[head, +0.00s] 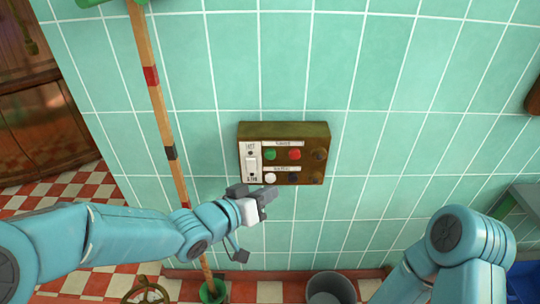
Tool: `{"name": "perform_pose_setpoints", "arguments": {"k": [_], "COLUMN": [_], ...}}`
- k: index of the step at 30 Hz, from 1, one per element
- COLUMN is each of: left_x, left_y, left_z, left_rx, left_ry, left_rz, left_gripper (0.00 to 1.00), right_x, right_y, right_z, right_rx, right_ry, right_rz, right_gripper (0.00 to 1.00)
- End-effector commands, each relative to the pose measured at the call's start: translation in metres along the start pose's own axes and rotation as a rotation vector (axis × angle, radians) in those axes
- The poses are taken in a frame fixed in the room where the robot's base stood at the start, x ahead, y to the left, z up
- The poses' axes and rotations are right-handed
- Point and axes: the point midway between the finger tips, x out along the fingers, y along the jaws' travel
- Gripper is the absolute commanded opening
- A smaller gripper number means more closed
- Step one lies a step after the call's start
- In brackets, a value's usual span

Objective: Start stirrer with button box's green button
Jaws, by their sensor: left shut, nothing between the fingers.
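The button box (284,153) is a brown box on the green tiled wall, near the middle of the head view. Its green button (271,155) is in the upper row, left of a red button (295,154). A white button (271,178) is in the lower row, and dark knobs sit at the right. A white switch plate is at the box's left side. My left gripper (269,194) is shut and empty, in front of the box's lower edge, below the green button. My right arm is at the lower right; its gripper is out of view. The stirrer cannot be made out.
A wooden pole (157,108) with red and black bands leans left of the box. A grey bucket (331,288) and a brass handwheel (147,291) are at the bottom. A copper vessel (45,125) stands at left. The wall around the box is clear.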

Motion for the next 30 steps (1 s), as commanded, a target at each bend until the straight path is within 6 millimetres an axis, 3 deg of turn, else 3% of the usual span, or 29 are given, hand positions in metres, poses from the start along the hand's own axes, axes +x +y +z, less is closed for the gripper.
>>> {"name": "perform_pose_setpoints", "arguments": {"k": [15, 30], "left_x": [0.046, 0.058], "left_y": [-0.036, -0.046], "left_z": [-0.039, -0.044], "left_rx": [-0.002, 0.000], "left_ry": [0.000, 0.000], "left_rz": [-0.002, -0.001], "left_gripper": [0.00, 0.00], "right_x": [-0.040, -0.046], "right_y": [-0.014, -0.017], "right_z": [0.001, 0.001], "right_rx": [0.000, 0.000], "right_ry": [0.000, 0.000], "right_rz": [0.000, 0.000], "right_gripper": [0.43, 0.43]}}
